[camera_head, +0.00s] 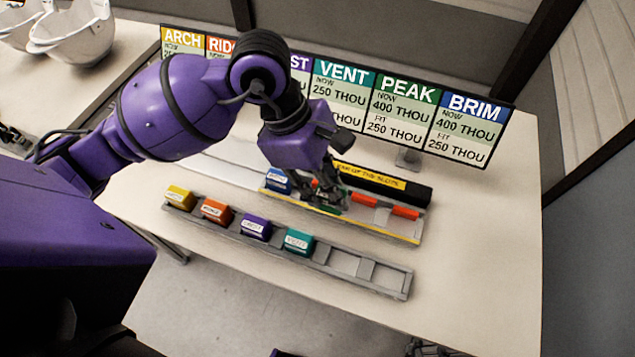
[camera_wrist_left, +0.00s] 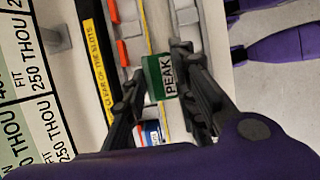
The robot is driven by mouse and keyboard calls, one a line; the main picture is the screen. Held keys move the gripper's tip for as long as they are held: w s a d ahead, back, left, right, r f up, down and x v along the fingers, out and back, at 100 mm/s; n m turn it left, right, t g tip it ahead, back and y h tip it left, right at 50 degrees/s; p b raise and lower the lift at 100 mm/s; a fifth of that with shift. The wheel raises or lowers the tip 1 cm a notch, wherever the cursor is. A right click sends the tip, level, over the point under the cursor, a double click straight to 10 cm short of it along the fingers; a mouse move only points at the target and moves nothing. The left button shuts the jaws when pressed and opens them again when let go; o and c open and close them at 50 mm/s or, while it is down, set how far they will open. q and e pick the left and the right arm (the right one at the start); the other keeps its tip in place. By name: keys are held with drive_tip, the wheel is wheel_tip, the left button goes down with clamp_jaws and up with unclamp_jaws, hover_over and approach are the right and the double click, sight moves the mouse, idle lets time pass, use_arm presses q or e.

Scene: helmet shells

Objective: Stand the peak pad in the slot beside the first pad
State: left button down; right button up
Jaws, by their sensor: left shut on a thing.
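My left gripper (camera_head: 330,198) is over the back rack (camera_head: 385,228) and shut on the green peak pad (camera_wrist_left: 160,76). In the left wrist view the two fingers (camera_wrist_left: 183,82) reach the pad, and its PEAK label faces the camera. In the head view the fingers mostly hide the pad. The first pad, blue and white (camera_head: 278,180), stands at the left end of the back rack; it also shows in the left wrist view (camera_wrist_left: 152,132), close to the peak pad. I cannot tell whether the peak pad touches the rack. My right gripper (camera_head: 430,348) is partly cut off at the bottom edge.
The front rack (camera_head: 385,276) holds yellow, orange, purple and teal pads; its right slots are empty. Red blocks (camera_head: 405,212) sit at the back rack's right, before a black bar (camera_head: 385,183) with a yellow label. A sign board (camera_head: 405,110) stands behind. Table at right is clear.

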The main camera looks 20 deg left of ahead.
use_arm(q)
drive_tip(key=w+a+f, duration=0.1)
drive_tip(key=f, duration=0.1)
drive_tip(key=w+a+f, duration=0.1)
drive_tip(key=w+f, duration=0.1)
drive_tip(key=w+a+f, duration=0.2)
drive_tip(key=shift+w+f, duration=0.25)
drive_tip(key=shift+f, duration=0.15)
drive_tip(key=shift+d+f, duration=0.1)
drive_tip(key=shift+f, duration=1.3)
drive_tip(key=shift+f, duration=0.1)
drive_tip(key=shift+f, duration=0.15)
drive_tip(key=c, duration=1.4)
unclamp_jaws()
drive_tip(key=shift+r, duration=0.55)
drive_tip(key=v, duration=1.1)
drive_tip(key=shift+a+r, duration=0.15)
drive_tip(key=shift+a, duration=0.1)
